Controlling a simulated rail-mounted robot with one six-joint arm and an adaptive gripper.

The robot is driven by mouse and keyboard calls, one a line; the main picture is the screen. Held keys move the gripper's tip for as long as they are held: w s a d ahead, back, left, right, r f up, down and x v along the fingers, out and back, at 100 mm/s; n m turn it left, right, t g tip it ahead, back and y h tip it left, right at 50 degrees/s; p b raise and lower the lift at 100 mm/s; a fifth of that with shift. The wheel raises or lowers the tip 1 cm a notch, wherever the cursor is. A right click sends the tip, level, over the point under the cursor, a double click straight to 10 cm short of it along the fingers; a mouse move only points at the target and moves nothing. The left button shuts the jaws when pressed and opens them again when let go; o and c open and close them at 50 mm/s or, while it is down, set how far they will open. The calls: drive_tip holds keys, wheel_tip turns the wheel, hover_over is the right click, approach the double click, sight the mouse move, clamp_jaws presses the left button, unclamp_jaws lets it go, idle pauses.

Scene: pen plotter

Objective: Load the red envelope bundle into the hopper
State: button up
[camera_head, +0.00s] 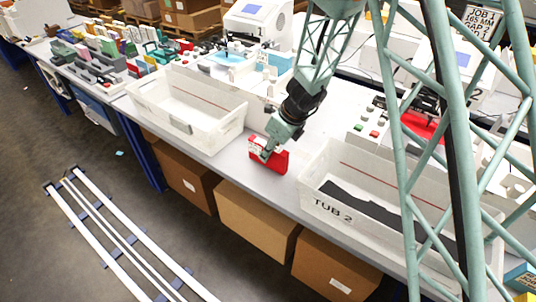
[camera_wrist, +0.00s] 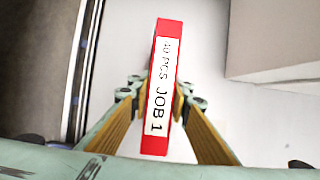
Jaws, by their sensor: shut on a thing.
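The red envelope bundle (camera_head: 268,158) is at the front edge of the grey bench, between two white tubs. In the wrist view the bundle (camera_wrist: 162,90) shows as a narrow red block with a white label reading "JOB 1". My gripper (camera_head: 265,152) is over the bundle from above. In the wrist view its two fingers (camera_wrist: 161,92) press on the bundle's two sides, shut on it. I cannot tell whether the bundle touches the bench. A machine with a "JOB 1" sign (camera_head: 484,17) stands at the back right; I cannot make out its hopper clearly.
A white tub (camera_head: 186,125) stands left of the bundle and a tub marked TUB 2 (camera_head: 330,205) stands right. Bare bench (camera_head: 232,160) lies between them. Cardboard boxes (camera_head: 258,222) sit under the bench. My green lattice structure covers the right side.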

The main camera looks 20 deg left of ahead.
drive_tip(key=shift+r+p, duration=2)
drive_tip(key=shift+r, duration=2.7)
drive_tip(key=shift+a+r+n+p, duration=0.25)
drive_tip(key=shift+r+p, duration=0.25)
drive_tip(key=shift+r, duration=0.35)
wheel_tip(320, 180, up, 19)
drive_tip(key=n+g+p, duration=0.3)
drive_tip(key=n+p, duration=0.4)
drive_tip(key=p, duration=0.3)
drive_tip(key=shift+s+d+f+n, duration=0.15)
drive_tip(key=shift+d+n, duration=0.2)
drive_tip(key=shift+d, duration=0.1)
